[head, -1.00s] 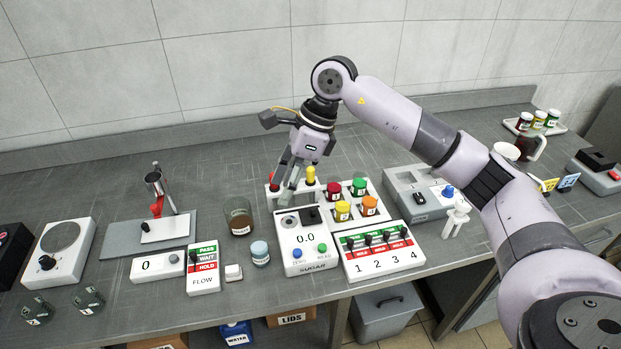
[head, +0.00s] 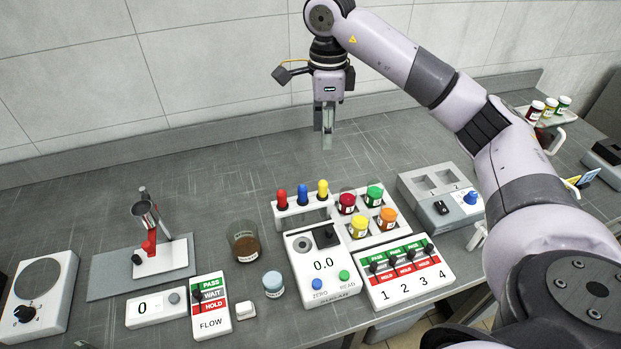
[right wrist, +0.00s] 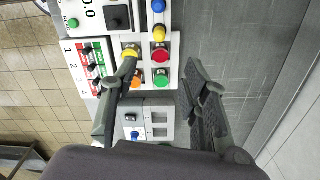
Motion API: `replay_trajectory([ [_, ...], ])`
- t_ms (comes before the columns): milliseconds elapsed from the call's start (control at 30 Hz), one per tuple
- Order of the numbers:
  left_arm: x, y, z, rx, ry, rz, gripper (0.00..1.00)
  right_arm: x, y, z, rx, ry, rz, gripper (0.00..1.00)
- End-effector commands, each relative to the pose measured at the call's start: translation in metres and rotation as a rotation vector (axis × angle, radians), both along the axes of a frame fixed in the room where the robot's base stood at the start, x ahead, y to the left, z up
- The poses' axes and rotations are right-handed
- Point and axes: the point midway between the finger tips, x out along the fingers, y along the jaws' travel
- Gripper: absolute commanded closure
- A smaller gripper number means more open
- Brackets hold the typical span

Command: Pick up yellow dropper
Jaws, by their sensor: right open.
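The yellow dropper (head: 322,190) stands upright in a white rack (head: 304,214), at the right end of the row beside the blue dropper (head: 303,194) and the red dropper (head: 281,199). My right gripper (head: 325,140) is open and empty, raised above and behind the rack, with its fingers pointing down. In the right wrist view the yellow dropper (right wrist: 159,33) shows beyond the open fingertips, with the blue dropper (right wrist: 158,6) above it. The gripper is apart from the droppers. My left gripper is not in view.
A tray of capped jars (head: 372,235) stands right of the rack. The 0.0 meter (head: 322,268) and four-switch panel (head: 405,272) are in front. A brown jar (head: 244,246) stands to the left. The bench behind the rack is clear up to the wall.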

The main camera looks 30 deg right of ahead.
Motion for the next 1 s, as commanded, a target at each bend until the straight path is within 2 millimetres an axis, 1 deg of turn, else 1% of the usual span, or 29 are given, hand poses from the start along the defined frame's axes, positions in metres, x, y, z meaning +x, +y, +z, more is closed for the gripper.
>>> replay_trajectory([
  [67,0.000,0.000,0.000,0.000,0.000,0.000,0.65,0.000,0.000,-0.005,0.001,0.003,0.001,0.58],
  [167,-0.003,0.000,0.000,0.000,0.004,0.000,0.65,-0.001,0.001,-0.018,0.002,0.005,0.002,0.58],
  [233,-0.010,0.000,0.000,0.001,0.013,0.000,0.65,-0.001,0.001,-0.030,0.001,0.006,0.003,0.58],
  [267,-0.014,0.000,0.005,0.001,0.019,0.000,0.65,-0.002,0.000,-0.034,0.000,0.008,0.002,0.58],
  [400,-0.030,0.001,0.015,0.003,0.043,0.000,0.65,-0.002,0.000,-0.064,-0.001,0.007,0.000,0.58],
  [500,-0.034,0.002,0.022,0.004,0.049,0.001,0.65,-0.002,0.000,-0.086,0.000,0.007,0.001,0.58],
  [633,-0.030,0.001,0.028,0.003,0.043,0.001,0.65,-0.001,0.001,-0.107,0.001,0.004,0.000,0.58],
  [700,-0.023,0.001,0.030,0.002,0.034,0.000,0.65,-0.001,0.000,-0.115,0.001,0.003,0.000,0.58],
  [833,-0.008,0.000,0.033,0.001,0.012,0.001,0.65,-0.001,0.001,-0.123,0.001,0.002,0.001,0.58],
  [900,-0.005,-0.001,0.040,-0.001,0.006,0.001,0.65,-0.001,0.001,-0.127,0.002,0.004,0.002,0.58],
  [1000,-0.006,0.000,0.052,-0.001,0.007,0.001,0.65,-0.001,0.001,-0.140,0.002,0.006,0.000,0.58],
])
